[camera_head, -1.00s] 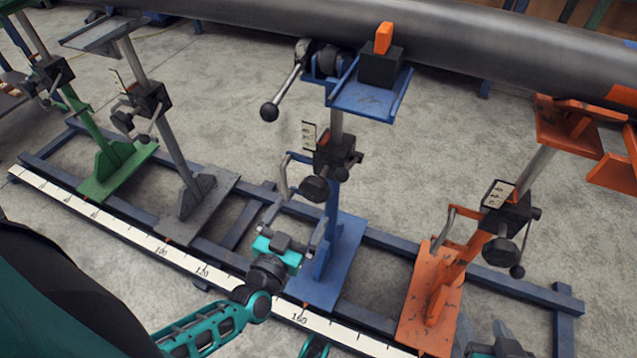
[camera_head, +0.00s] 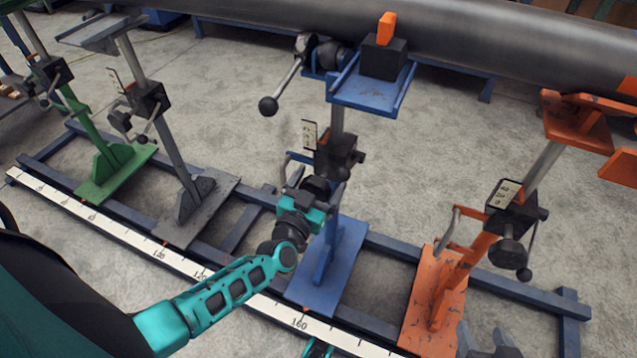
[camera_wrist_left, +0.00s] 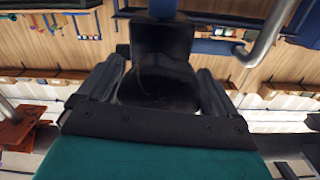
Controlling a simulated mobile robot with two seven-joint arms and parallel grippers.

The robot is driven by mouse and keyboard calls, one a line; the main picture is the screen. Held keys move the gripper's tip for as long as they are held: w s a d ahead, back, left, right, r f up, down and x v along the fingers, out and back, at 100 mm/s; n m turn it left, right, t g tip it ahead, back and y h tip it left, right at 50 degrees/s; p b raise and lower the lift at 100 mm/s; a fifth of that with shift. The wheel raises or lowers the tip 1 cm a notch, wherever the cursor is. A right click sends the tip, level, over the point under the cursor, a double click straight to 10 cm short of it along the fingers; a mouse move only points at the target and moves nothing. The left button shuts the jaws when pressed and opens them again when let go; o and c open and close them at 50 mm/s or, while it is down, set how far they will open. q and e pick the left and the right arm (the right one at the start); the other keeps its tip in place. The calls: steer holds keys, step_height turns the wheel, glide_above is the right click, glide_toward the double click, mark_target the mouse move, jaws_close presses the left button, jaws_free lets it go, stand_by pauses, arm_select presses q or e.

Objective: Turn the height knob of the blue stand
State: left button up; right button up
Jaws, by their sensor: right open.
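The blue stand (camera_head: 342,260) is right of centre in the head view, its base on the frame. Its dark height knob (camera_head: 318,186) is on the clamp block, partly hidden by my left gripper (camera_head: 312,197). In the left wrist view the black knob (camera_wrist_left: 158,65) lies between the two fingers of my left gripper (camera_wrist_left: 160,92). I cannot tell whether the fingers press on it or only flank it.
A bent metal crank (camera_head: 286,168) sticks out just left of the knob, and its rod shows in the left wrist view (camera_wrist_left: 268,36). The orange stand (camera_head: 436,290) is to the right, the grey stand (camera_head: 190,215) to the left. A large pipe (camera_head: 480,40) crosses behind.

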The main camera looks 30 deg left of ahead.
arm_select(q)
steer(key=c, duration=0.9)
steer(key=shift+n, duration=0.4)
